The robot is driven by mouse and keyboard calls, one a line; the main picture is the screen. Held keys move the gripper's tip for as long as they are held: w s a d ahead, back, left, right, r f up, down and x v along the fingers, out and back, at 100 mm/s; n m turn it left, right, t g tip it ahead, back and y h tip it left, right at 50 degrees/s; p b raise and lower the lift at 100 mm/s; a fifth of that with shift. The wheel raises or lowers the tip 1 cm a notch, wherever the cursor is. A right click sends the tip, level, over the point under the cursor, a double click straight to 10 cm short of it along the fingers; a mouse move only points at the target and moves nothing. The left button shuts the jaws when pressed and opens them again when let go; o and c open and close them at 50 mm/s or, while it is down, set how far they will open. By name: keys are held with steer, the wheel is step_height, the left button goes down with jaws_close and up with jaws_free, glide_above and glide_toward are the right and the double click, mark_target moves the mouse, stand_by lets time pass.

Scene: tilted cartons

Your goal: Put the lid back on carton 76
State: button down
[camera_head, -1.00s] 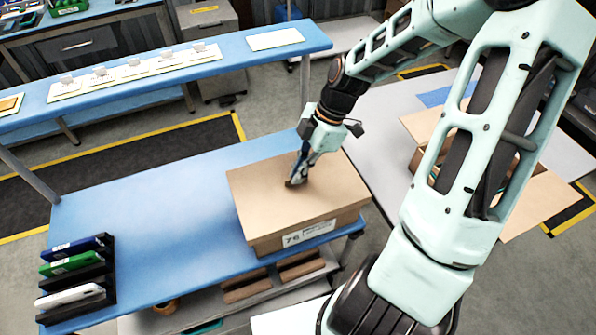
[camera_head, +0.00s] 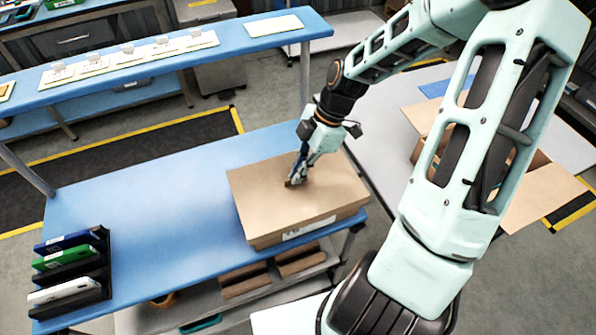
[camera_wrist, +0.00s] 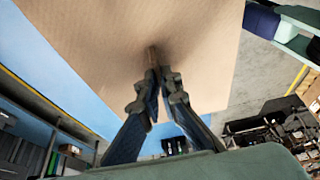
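Carton 76 (camera_head: 290,240) stands on the blue table, with a white label on its front side. Its brown lid (camera_head: 265,203) lies over the top, looking level, its front edge covering the upper part of the label. My gripper (camera_head: 294,183) points down at the middle of the lid. In the wrist view the fingertips (camera_wrist: 154,70) are closed together on a small brown grip piece standing up from the lid (camera_wrist: 205,55). I cannot tell whether the lid is fully seated all round. The carton's inside is hidden.
A black rack (camera_head: 100,262) with several coloured devices stands at the blue table's left end. Another open carton (camera_head: 540,195) lies on a grey table at right, partly behind my arm. The blue table (camera_head: 150,210) is clear left of the carton.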

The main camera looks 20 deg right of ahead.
steer(key=shift+f, duration=0.2)
stand_by(0.5)
steer(key=c, duration=2.6)
jaws_free()
steer(key=o, duration=0.5)
steer(key=a+p+v, duration=0.1)
steer(key=v, duration=0.5)
steer(key=p+v, duration=0.2)
steer(key=v, duration=0.4)
steer(key=a+r+p+v, duration=0.1)
steer(key=p+v, duration=0.1)
steer(key=v, duration=0.4)
steer(key=shift+a+r, duration=0.2)
steer(key=shift+r, duration=0.05)
